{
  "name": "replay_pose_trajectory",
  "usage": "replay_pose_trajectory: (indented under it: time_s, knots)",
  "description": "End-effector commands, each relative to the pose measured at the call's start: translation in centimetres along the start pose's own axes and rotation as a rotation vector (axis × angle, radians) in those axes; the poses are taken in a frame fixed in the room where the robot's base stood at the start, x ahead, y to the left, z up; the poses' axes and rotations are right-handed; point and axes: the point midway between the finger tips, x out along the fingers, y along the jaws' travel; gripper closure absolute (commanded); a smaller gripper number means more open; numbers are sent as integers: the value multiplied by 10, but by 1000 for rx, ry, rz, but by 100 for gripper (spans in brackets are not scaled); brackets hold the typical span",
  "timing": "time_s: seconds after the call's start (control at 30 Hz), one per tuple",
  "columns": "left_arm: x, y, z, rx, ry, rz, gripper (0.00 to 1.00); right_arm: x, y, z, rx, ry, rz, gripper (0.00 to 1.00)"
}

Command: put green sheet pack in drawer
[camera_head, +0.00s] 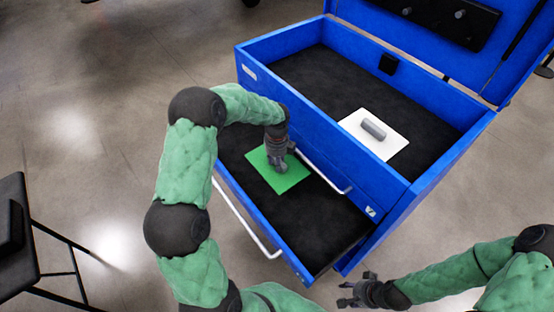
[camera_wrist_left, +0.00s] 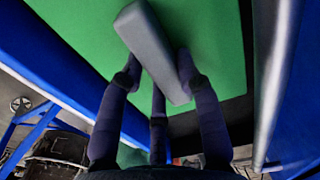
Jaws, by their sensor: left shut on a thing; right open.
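The green sheet pack (camera_head: 291,177) is a flat green square with a grey handle block on top. It is in or just above the open blue drawer (camera_head: 325,230), whose floor is black; I cannot tell whether it touches that floor. My left gripper (camera_head: 279,165) is shut on the pack's grey handle. In the left wrist view the fingers (camera_wrist_left: 158,82) close on the grey handle (camera_wrist_left: 153,50), with the green sheet (camera_wrist_left: 222,60) behind it. My right gripper (camera_head: 357,292) is open and empty, in front of the drawer's right end.
A white sheet pack (camera_head: 392,143) with a grey handle lies in the black-lined top compartment of the blue chest (camera_head: 437,175). Its lid (camera_head: 400,32) stands open at the back. White handle bars run along the drawer fronts. A black chair (camera_head: 22,240) stands at left.

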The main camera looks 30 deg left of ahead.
Motion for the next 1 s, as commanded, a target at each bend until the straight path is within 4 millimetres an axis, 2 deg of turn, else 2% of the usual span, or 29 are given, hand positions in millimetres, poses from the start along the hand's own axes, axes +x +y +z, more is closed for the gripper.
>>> replay_pose_trajectory:
  time_s: [0.4,0.53,0.7,1.0]
  knots:
    - [52,0,0,-1,0,1,100,41,14,-2,0,0,0,51]
    - [63,0,0,-1,0,0,100,44,16,-2,0,0,0,51]
    - [71,0,0,-1,-1,0,100,47,17,-2,0,0,0,51]
    - [72,0,0,-1,-1,0,100,46,16,-2,0,0,0,51]
